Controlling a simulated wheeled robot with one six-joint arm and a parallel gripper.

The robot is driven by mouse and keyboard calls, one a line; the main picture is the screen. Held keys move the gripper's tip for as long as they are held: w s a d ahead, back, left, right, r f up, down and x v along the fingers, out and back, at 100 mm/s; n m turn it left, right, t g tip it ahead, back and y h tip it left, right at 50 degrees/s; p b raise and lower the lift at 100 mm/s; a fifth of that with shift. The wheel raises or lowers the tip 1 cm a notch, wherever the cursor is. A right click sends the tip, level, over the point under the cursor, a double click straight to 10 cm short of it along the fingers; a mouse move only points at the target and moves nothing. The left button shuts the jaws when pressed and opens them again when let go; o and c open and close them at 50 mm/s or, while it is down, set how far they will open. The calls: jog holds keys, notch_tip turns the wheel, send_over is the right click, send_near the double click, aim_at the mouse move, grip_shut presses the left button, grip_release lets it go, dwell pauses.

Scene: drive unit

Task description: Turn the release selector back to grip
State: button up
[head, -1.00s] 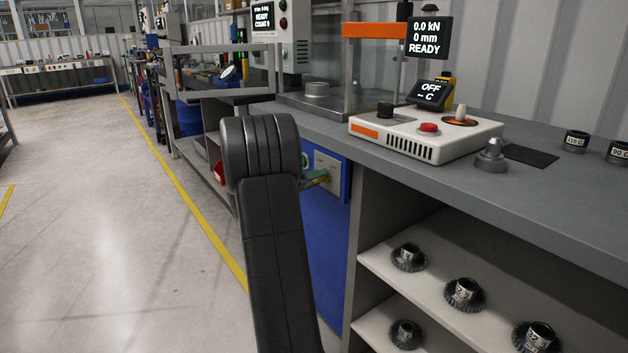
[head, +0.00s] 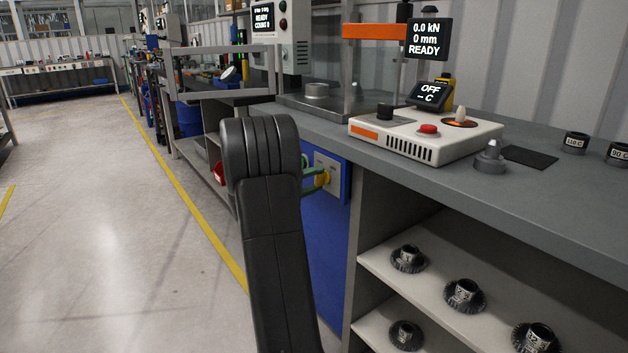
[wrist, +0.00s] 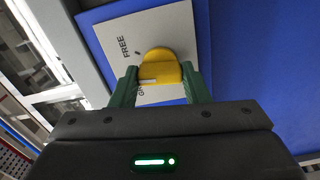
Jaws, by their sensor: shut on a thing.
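The release selector is a yellow knob (wrist: 160,66) on a pale plate (wrist: 120,40) fixed to a blue panel. In the wrist view the plate reads FREE, and a second word starting with G is partly hidden. A white mark on the knob lies on its left side, close to that second word. My gripper (wrist: 160,78) has its green fingers shut on the knob, one on each side. In the head view the knob (head: 323,179) shows just right of my dark arm, with the green fingers (head: 308,180) at it.
The blue panel (head: 327,240) sits under a grey bench top (head: 560,205). A white control box (head: 440,145) with a red button stands on the bench. Shelves to the right hold several gears (head: 464,294). Open floor (head: 110,230) lies to the left.

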jog(key=n+p, duration=0.2)
jog(key=n, duration=0.3)
jog(key=shift+r+n+p, duration=0.1)
jog(key=shift+n+p, duration=0.2)
jog(key=shift+p, duration=0.05)
jog(key=shift+n+p, duration=1.15)
jog(key=shift+n, duration=0.75)
jog(key=shift+f, duration=0.2)
jog(key=o, duration=1)
jog(key=p+v, duration=0.2)
jog(key=v, duration=1.2)
